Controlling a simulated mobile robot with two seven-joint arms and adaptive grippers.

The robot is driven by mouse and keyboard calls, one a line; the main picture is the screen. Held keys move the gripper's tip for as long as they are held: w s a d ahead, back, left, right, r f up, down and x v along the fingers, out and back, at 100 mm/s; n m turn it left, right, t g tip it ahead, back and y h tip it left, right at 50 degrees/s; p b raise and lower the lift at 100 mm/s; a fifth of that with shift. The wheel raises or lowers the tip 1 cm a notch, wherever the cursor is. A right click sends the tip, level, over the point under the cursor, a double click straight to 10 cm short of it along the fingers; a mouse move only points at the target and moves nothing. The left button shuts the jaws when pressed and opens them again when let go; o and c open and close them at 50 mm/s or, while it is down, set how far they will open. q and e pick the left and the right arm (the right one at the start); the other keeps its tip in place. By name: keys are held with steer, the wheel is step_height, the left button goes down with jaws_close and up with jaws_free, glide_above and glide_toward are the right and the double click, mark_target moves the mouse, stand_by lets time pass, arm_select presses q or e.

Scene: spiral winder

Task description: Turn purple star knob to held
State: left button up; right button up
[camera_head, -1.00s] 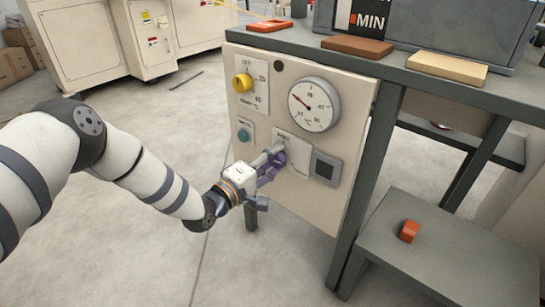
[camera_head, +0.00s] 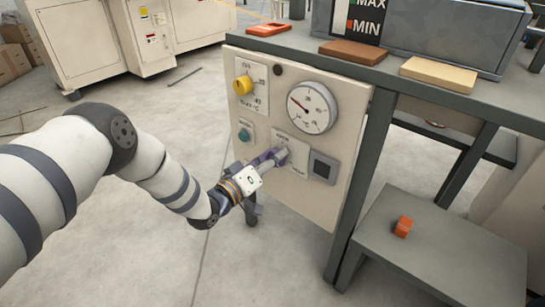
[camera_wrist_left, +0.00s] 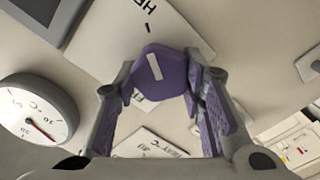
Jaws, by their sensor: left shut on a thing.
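The purple star knob (camera_wrist_left: 160,72) sits on a label plate on the beige panel (camera_head: 315,203). It has a white mark on its face and shows in the left wrist view between my fingers. My left gripper (camera_head: 275,158) is shut on the knob, with one finger on each side. In the left wrist view the left gripper (camera_wrist_left: 160,88) has purple pads on its fingers. In the head view the fingers mostly hide the knob. Part of the plate's lettering is covered. My right gripper is not in view.
On the panel are a yellow knob (camera_head: 243,85), a round gauge (camera_head: 311,108), a teal button (camera_head: 244,135) and a dark square display (camera_head: 322,168). A grey bench (camera_head: 440,235) with an orange block (camera_head: 403,227) stands at the right. Open floor lies left of the panel.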

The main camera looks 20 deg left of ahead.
arm_select(q)
steer(key=shift+a+r, duration=0.1)
steer(key=shift+a, duration=0.05)
stand_by(0.4)
steer(key=o, duration=1.1)
steer(key=shift+o, duration=0.2)
steer(key=v, duration=1.2)
